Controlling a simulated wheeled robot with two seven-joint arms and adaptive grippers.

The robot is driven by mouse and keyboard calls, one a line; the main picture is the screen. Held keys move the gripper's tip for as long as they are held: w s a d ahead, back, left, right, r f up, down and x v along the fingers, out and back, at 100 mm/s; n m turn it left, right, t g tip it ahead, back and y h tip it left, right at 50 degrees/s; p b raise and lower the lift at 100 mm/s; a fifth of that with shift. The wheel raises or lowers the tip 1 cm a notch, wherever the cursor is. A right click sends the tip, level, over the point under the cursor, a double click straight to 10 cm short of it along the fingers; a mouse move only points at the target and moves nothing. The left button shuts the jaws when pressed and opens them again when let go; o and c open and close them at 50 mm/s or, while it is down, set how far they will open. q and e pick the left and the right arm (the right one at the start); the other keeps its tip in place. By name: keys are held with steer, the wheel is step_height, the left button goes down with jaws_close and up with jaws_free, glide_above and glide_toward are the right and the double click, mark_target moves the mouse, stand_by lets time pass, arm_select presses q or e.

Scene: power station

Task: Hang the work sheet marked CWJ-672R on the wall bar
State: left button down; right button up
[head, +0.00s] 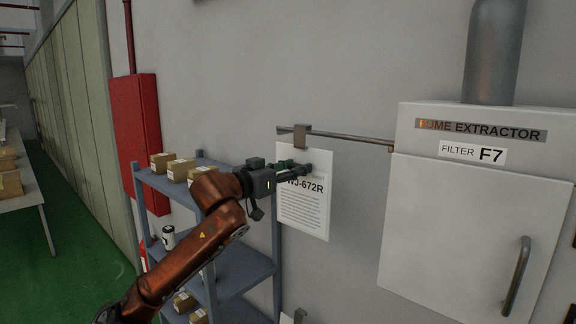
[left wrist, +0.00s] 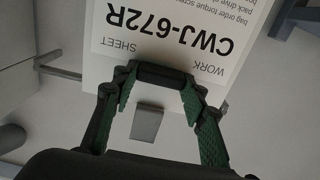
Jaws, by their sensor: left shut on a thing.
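The white work sheet marked CWJ-672R (head: 303,212) is upright in front of the grey wall, with the start of its mark covered by my gripper. It fills the top of the left wrist view (left wrist: 170,45) upside down, its mark legible. A grey metal hook (head: 301,135) at its top edge overlaps the wall bar (head: 350,138); the hook (left wrist: 147,122) also shows between my fingers. I cannot tell whether the bar bears its weight. My left gripper (head: 302,171) is shut on the sheet near its upper part. My right gripper is out of view.
The white fume extractor cabinet (head: 480,220) with a handle stands right of the bar. A blue shelf (head: 240,268) with several cartons stands below left, behind my left arm. A red cabinet (head: 138,130) is on the wall.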

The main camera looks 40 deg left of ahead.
arm_select(q)
steer(key=shift+w+d+r+p, duration=0.1)
steer(key=shift+w+d+p, duration=0.1)
steer(key=shift+w+p, duration=1.3)
steer(key=shift+w+d+r+p, duration=0.15)
steer(key=shift+w+p, duration=0.35)
steer(key=shift+w, duration=1.9)
steer(key=shift+w+f+b, duration=0.1)
steer(key=shift+f+b, duration=0.55)
steer(key=shift+f, duration=0.55)
steer(key=c, duration=1.1)
jaws_free()
steer(key=s+a, duration=0.1)
steer(key=s, duration=1.1)
